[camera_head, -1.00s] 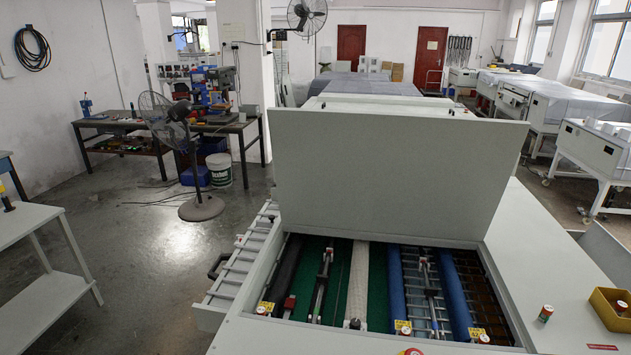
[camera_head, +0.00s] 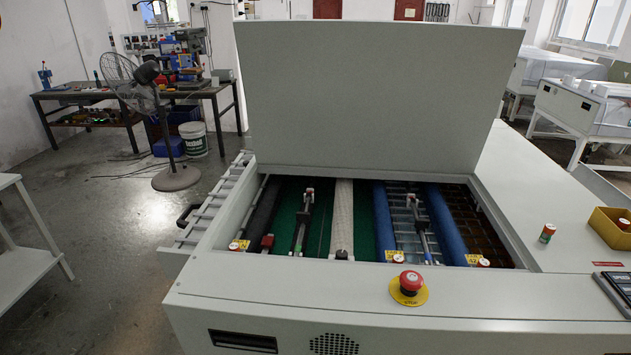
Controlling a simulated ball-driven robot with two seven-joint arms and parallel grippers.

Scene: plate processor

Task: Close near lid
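The near lid (camera_head: 378,98) is a large pale grey panel on the plate processor (camera_head: 330,288). It stands raised, close to upright, at the back of the open bay. Below it the bay shows dark and blue rollers (camera_head: 447,225), a pale roller (camera_head: 342,215) and green surfaces. Neither of my grippers is in view.
A red emergency stop button (camera_head: 410,282) on a yellow disc sits on the machine's front top.

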